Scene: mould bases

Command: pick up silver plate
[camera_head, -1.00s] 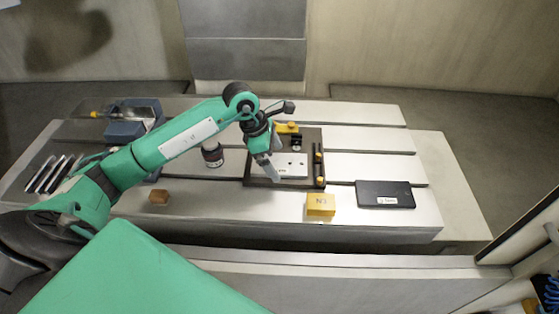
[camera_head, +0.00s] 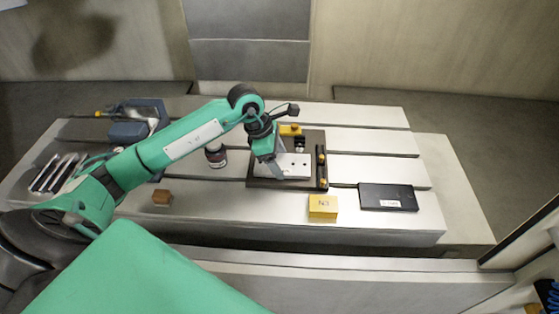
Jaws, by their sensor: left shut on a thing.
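The silver plate (camera_head: 297,163) is a flat, light plate with small dark holes. It is at the dark mould base (camera_head: 262,183) in the middle of the table. My left gripper (camera_head: 275,169) is at the plate's left side, pointing down, and is shut on it. The arm and fingers hide part of the plate's left edge. I cannot tell clearly whether the plate touches the base or is slightly above it. My right gripper is not in view.
A yellow block (camera_head: 322,208) and a black box (camera_head: 388,197) lie at the front right. A dark round jar (camera_head: 216,156) and a small brown block (camera_head: 162,197) are to the left. A blue machine (camera_head: 138,125) stands at the back left. Slotted table (camera_head: 375,142) is clear at the back right.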

